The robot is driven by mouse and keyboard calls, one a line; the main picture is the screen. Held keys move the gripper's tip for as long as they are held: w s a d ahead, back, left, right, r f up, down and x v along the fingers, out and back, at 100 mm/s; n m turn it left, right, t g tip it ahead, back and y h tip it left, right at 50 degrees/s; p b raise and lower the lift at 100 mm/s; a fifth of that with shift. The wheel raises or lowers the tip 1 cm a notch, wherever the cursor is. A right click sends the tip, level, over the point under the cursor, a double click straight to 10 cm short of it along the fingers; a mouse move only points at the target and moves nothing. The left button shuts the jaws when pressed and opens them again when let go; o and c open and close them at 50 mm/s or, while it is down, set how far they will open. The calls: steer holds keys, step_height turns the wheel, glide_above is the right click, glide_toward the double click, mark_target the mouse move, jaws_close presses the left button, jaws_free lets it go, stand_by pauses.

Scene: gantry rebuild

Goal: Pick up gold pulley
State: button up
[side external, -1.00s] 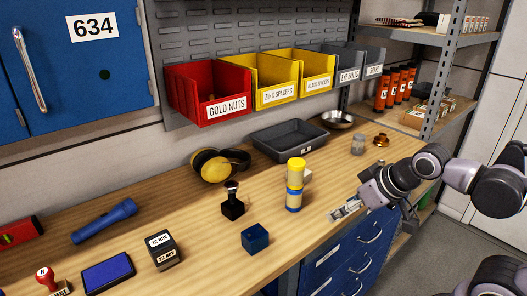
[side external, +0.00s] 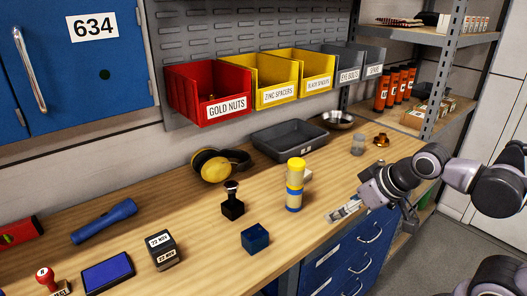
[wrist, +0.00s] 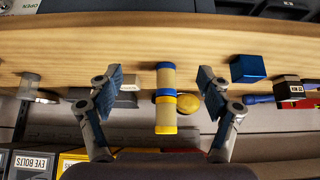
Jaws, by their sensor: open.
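The gold pulley (side external: 381,140) is a small, shiny, flanged gold-copper piece. It stands on the right part of the wooden bench in the side external view, just right of a small glass jar. I cannot make it out in the wrist view. My gripper (wrist: 160,78) is open and empty, with its two fingers spread apart in the wrist view. In the side external view it hangs at the bench's front edge, nearer the camera than the pulley and apart from it.
A yellow-and-blue cylinder (side external: 294,185) stands upright left of my gripper; in the wrist view it shows between the fingers. The glass jar (side external: 358,145), a metal bowl (side external: 338,120) and a dark tray (side external: 289,138) are near the pulley. A shelf post (side external: 445,75) rises behind.

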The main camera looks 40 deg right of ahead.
steer(key=w+d+r+m+h, duration=0.2)
steer(key=w+d+r+m, duration=0.1)
steer(key=w+d+r, duration=0.45)
steer(key=m+g+h, duration=0.3)
steer(key=m, duration=0.3)
glide_above(383, 134)
steer(key=s+a, duration=0.4)
steer(key=a, duration=0.1)
step_height(383, 134, down, 3)
steer(key=shift+x, duration=5.7)
steer(key=c, duration=1.4)
